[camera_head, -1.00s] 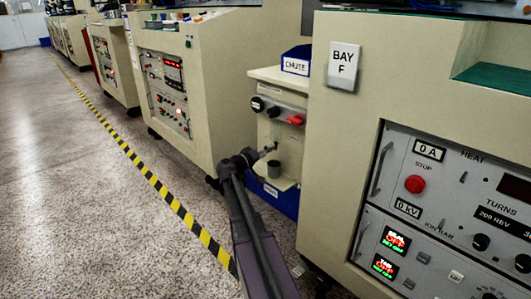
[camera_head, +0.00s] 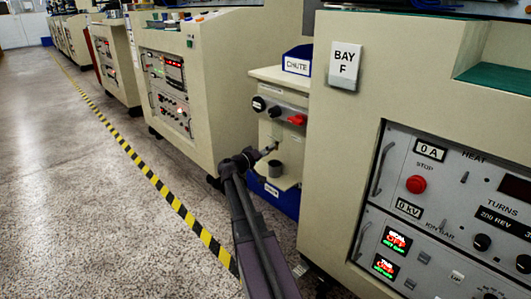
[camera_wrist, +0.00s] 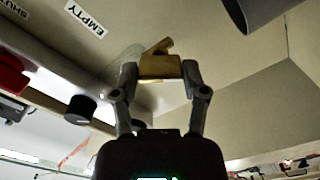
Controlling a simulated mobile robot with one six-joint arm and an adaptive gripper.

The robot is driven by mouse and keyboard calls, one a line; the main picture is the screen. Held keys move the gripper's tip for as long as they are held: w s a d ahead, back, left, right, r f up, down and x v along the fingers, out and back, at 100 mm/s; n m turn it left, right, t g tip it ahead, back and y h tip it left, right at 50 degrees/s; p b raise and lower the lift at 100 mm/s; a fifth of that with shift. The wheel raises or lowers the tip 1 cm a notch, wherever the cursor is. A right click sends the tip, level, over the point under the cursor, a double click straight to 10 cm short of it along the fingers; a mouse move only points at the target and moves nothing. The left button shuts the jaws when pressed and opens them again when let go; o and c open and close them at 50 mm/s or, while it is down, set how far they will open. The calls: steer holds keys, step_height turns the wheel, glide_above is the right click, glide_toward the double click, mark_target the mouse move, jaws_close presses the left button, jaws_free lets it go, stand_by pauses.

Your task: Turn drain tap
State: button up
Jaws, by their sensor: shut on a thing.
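My gripper (camera_wrist: 160,74) is shut on the brass tap (camera_wrist: 158,65) in the wrist view, one fingertip on each side of it. A short stub of the tap points up and to the right. In the head view my gripper (camera_head: 262,154) is at the front of the small cream cabinet (camera_head: 285,140), between two large machines. The tap is small there and partly hidden by my gripper. In the wrist view, upside-down labels reading EMPTY (camera_wrist: 85,17) and SHUT (camera_wrist: 14,8) are on the panel near the tap.
A dark cup (camera_head: 274,169) sits just below and right of my gripper; its dark cylinder (camera_wrist: 250,12) is close in the wrist view. A red knob (camera_head: 297,119) and black knob (camera_head: 258,103) are above. The Bay F machine (camera_head: 340,140) stands close right. Floor at left is clear.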

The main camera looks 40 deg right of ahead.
steer(key=shift+d+n, duration=0.35)
steer(key=shift+n, duration=0.75)
steer(key=shift+s+n, duration=0.1)
steer(key=shift+n, duration=2.4)
steer(key=o, duration=1.1)
steer(key=shift+o, duration=0.2)
steer(key=shift+a, duration=0.25)
steer(key=a, duration=1.1)
steer(key=shift+s+a, duration=0.35)
steer(key=shift+s, duration=0.05)
